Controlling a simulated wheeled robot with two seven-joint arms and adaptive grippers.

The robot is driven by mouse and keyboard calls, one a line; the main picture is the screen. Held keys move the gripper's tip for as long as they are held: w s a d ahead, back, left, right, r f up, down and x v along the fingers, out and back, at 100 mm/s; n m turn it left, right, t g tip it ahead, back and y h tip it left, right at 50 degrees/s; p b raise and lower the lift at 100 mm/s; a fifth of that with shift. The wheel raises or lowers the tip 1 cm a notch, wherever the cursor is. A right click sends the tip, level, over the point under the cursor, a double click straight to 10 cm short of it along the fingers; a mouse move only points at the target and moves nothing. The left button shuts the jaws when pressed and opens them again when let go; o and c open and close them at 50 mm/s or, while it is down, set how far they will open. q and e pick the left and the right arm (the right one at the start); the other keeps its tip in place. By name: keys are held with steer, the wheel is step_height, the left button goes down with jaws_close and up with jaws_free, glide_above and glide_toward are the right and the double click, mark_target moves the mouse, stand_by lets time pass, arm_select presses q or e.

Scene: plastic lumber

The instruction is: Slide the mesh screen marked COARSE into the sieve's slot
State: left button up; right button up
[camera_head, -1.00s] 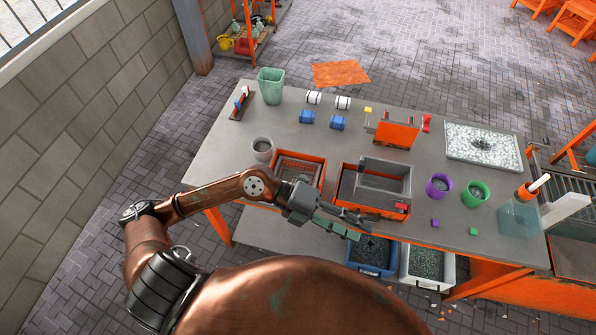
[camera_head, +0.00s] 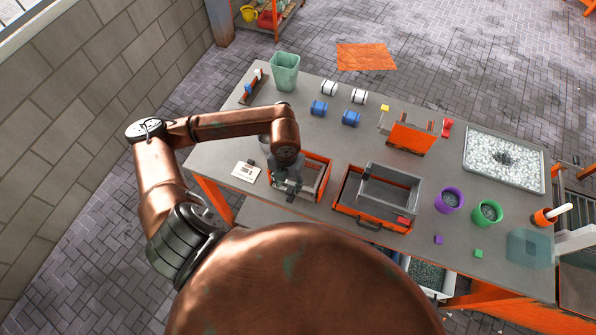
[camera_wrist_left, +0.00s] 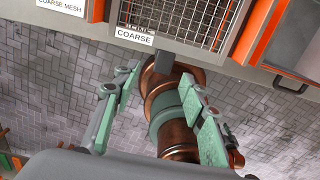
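My right gripper is out of view.
A card reading COARSE MESH (camera_head: 246,172) lies left of the tray. Purple (camera_head: 449,200) and green (camera_head: 487,213) cups stand right of the sieve. An orange block-like stand (camera_head: 410,138) and blue and white rolls are farther back. The table's near edge is close to the tray.

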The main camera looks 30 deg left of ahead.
mark_target(290, 190)
arm_select(q)
steer(key=f, duration=0.1)
steer(key=w+f, duration=0.1)
steer(key=f, duration=0.1)
steer(key=shift+d+p, duration=0.2)
steer(key=shift+p, duration=0.1)
steer(key=shift+s+f, duration=0.35)
steer(key=shift+f, duration=0.1)
steer(key=shift+w, duration=0.15)
steer(key=shift+c, duration=0.6)
steer(key=c, duration=0.9)
jaws_close()
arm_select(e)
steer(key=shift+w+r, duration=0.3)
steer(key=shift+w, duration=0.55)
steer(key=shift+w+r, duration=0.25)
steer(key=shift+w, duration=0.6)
